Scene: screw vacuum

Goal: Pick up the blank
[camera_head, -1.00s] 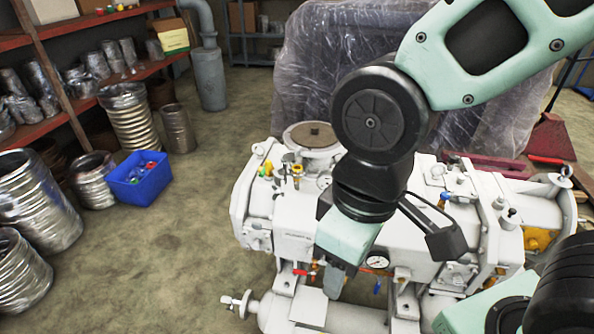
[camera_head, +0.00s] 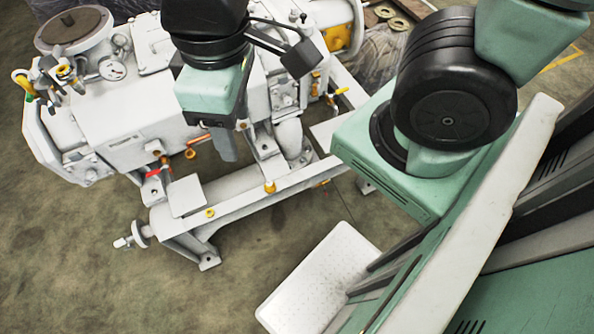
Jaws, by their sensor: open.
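A round brown disc (camera_head: 75,25), which may be the blank, lies flat on the round port at the top left of the white screw vacuum pump (camera_head: 125,110). My gripper (camera_head: 224,148) points downward in front of the pump, to the right of and nearer than the disc. It is well apart from the disc. My gripper is open, and I see nothing held in it. One grey finger shows clearly; the wrist hides the rest.
A pressure gauge (camera_head: 112,68) and yellow-capped valve fittings (camera_head: 65,72) stand close to the port. Pipes, a red-handled valve (camera_head: 158,172) and the white frame (camera_head: 240,198) jut out at the front. The floor at lower left is clear.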

